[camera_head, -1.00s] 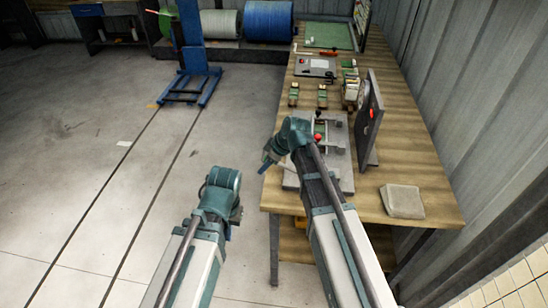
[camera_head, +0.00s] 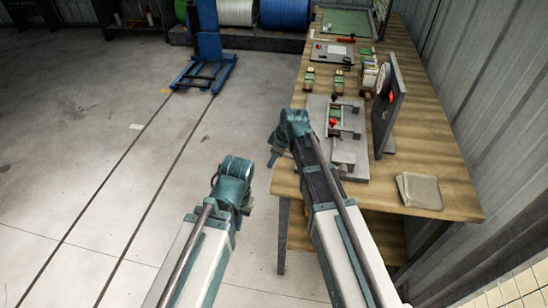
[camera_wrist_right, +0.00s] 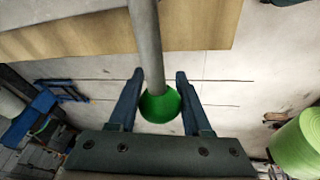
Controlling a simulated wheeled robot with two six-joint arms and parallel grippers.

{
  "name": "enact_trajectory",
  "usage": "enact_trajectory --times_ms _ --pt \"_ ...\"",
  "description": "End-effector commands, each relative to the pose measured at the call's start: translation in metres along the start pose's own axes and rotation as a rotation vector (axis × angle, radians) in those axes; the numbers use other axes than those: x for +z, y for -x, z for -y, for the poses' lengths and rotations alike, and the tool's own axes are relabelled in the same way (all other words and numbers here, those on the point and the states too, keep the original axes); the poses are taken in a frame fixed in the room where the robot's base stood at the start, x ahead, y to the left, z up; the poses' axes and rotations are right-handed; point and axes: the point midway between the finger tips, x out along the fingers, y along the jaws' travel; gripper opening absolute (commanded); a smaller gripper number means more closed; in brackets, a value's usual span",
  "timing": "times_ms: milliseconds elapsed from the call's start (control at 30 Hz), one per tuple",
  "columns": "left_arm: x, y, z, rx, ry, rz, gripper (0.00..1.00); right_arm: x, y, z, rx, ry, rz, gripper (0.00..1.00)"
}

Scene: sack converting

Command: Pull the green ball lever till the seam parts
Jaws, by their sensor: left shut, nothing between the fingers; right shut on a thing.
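In the right wrist view the green ball (camera_wrist_right: 160,106) sits on the end of a grey lever rod (camera_wrist_right: 147,38). My right gripper (camera_wrist_right: 160,76) has one finger on each side of the ball and is shut on it. In the head view my right gripper (camera_head: 275,155) is off the bench's left edge, and the ball is hidden there. The grey test fixture (camera_head: 347,160) lies on the bench beside my right arm, which covers part of it. I cannot make out the seam. My left gripper (camera_head: 245,207) is shut and empty, left of the bench.
The wooden bench (camera_head: 445,165) also holds a folded cloth (camera_head: 419,191), an upright dark panel (camera_head: 386,115) with a red button and several small blocks. A blue lift stand (camera_head: 205,70) and large rolls (camera_head: 284,14) are at the back. The floor on the left is clear.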

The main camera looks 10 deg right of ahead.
Motion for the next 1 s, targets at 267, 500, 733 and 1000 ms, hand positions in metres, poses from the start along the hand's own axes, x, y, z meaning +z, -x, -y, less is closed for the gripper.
enact_trajectory --times_ms 267,500,733,1000 --pt "0.000 -0.001 0.000 0.000 0.000 0.000 0.00 0.004 -0.001 0.002 -0.004 0.000 0.010 0.78" --pt "0.000 -0.001 0.000 0.000 0.000 0.000 0.00 0.003 0.000 0.002 -0.003 0.000 0.006 0.78" --pt "0.000 0.005 0.001 0.000 0.000 0.000 0.00 0.002 0.005 0.001 -0.003 0.000 0.005 0.78" --pt "0.002 0.031 0.003 0.000 0.000 0.000 0.00 0.001 0.034 0.001 -0.003 0.000 0.005 0.78"
